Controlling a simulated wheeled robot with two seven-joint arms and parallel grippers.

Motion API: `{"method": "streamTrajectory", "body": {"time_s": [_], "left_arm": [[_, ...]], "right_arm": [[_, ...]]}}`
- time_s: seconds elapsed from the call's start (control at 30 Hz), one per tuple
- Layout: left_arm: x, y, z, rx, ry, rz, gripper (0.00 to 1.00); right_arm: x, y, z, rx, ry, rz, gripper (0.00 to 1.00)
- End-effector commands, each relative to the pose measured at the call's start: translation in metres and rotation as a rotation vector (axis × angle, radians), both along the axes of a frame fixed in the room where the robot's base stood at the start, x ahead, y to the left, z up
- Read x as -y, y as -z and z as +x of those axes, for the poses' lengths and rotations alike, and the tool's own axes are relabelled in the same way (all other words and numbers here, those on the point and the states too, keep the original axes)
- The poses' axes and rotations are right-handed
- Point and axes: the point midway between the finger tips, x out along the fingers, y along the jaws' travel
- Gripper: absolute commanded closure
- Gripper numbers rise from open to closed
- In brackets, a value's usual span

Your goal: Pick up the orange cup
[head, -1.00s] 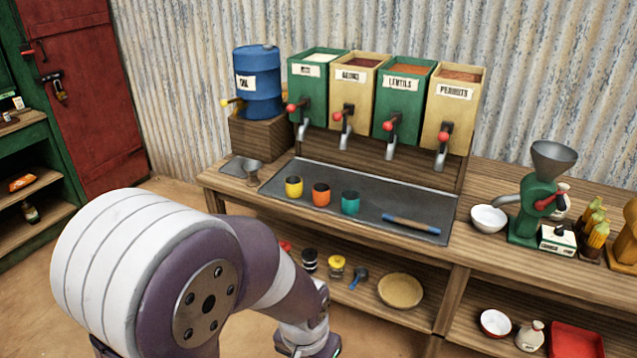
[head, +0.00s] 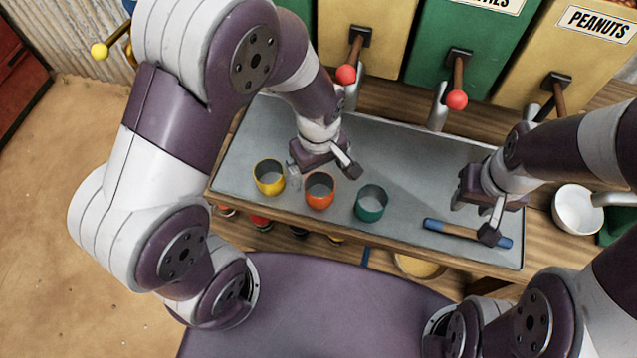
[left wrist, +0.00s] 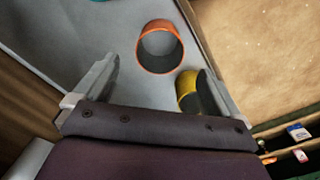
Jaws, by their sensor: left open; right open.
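The orange cup (head: 320,195) stands upright on the grey metal tray (head: 400,150), between the yellow cup (head: 269,180) and the teal cup (head: 371,205). My left gripper (head: 322,173) is open and empty, just behind and above the orange cup in the head view. In the left wrist view the orange cup (left wrist: 160,47) lies ahead of the spread fingers, near the middle of the gap. The yellow cup (left wrist: 187,92) is close to the right finger there and partly hidden by it. My right gripper (head: 480,212) is open above the blue-and-brown rod (head: 455,232).
Dispensers with red-knobbed taps (head: 456,98) stand along the back of the tray. A white bowl (head: 577,208) sits at the right on the wooden counter. The tray's front edge runs just in front of the cups. Bare tray lies between the teal cup and the rod.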

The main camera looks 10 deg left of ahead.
Motion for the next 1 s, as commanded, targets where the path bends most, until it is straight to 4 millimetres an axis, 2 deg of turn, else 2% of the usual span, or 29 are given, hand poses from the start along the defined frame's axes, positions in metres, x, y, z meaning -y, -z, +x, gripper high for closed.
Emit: {"method": "streamTrajectory", "body": {"time_s": [0.1, 0.27, 0.47, 0.57, 0.73, 0.77, 0.8, 0.93, 1.0], "left_arm": [[0.0, 0.023, -0.001, -0.003, 0.001, 0.001, 0.02], [0.001, 0.041, -0.002, -0.001, 0.002, 0.0, 0.02], [0.005, 0.078, -0.007, -0.001, 0.002, 0.0, 0.02], [0.005, 0.085, -0.006, 0.001, 0.002, 0.0, 0.02], [0.005, 0.085, -0.006, 0.002, 0.002, -0.001, 0.02], [0.005, 0.085, -0.006, 0.002, 0.002, -0.001, 0.06], [0.005, 0.085, -0.006, 0.002, 0.002, -0.001, 0.19], [0.005, 0.085, -0.006, 0.002, 0.002, -0.001, 0.6], [0.005, 0.085, -0.006, 0.002, 0.002, -0.001, 0.6]], "right_arm": [[0.0, 0.001, 0.0, 0.0, 0.0, 0.0, 0.57], [0.0, 0.001, 0.0, 0.0, 0.0, 0.0, 0.57], [0.0, 0.0, 0.0, 0.0, 0.0, 0.0, 0.57], [0.0, 0.0, 0.0, 0.0, 0.0, 0.0, 0.57], [0.0, 0.0, 0.0, 0.0, 0.0, 0.0, 0.57], [0.0, 0.0, 0.0, 0.0, 0.0, 0.0, 0.57], [0.0, 0.0, 0.0, 0.0, 0.0, 0.0, 0.57], [0.0, 0.0, 0.0, 0.0, 0.0, 0.0, 0.57], [0.0, 0.0, 0.0, 0.0, 0.0, 0.0, 0.57]]}}
